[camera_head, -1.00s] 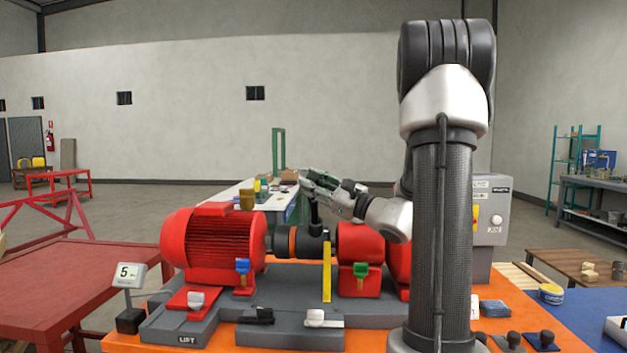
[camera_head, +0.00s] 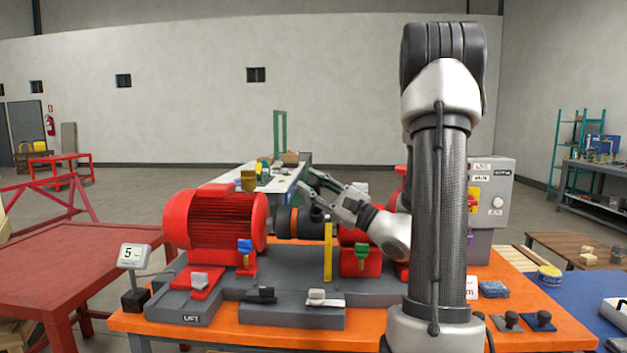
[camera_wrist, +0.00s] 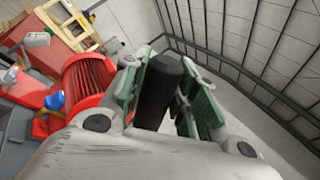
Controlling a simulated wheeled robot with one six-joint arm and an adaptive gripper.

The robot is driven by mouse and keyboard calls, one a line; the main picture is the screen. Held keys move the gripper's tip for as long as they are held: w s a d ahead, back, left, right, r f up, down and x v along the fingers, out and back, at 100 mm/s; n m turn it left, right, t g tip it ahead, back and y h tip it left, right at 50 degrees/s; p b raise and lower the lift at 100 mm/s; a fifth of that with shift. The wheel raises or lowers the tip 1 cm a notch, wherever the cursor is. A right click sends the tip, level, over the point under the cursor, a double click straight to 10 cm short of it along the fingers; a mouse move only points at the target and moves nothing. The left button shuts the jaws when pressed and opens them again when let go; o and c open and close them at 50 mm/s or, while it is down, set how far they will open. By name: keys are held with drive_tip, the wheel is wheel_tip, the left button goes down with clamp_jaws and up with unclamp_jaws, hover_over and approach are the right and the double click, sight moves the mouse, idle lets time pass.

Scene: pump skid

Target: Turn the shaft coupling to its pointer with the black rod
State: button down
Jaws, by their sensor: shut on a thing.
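My gripper (camera_head: 312,186) is behind and above the shaft line, its fingers pointing up and left. In the wrist view its green-padded fingers (camera_wrist: 168,90) are shut on the black rod (camera_wrist: 157,92). The shaft coupling (camera_head: 293,222), with an orange band and dark parts, sits right of the red motor (camera_head: 215,228). A yellow upright strip (camera_head: 327,252) stands in front of the shaft; I cannot tell if it is the pointer. My gripper and wrist hide part of the shaft. Whether the rod touches the coupling cannot be seen.
The skid has a grey base (camera_head: 225,290) on an orange table (camera_head: 130,321). Blue (camera_head: 244,247) and green (camera_head: 361,252) handles stand in front of the shaft line. A grey control box (camera_head: 490,205) is at right, a small display (camera_head: 133,255) at left.

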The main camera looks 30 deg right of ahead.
drive_tip(key=s+f+n, duration=0.1)
drive_tip(key=a+f+n+y, duration=0.1)
drive_tip(key=f, duration=0.1)
drive_tip(key=s+a+f+n+y, duration=0.1)
drive_tip(key=shift+s+f+n+g, duration=0.25)
drive_tip(key=shift+s+n+g, duration=0.05)
drive_tip(key=shift+s+n, duration=0.1)
idle(0.4)
drive_tip(key=s+a+r, duration=0.3)
drive_tip(key=s, duration=0.2)
drive_tip(key=shift+s+a+r, duration=0.15)
drive_tip(key=shift+a+r, duration=0.05)
drive_tip(key=shift+r, duration=0.15)
idle(0.9)
drive_tip(key=shift+a, duration=0.15)
idle(1.0)
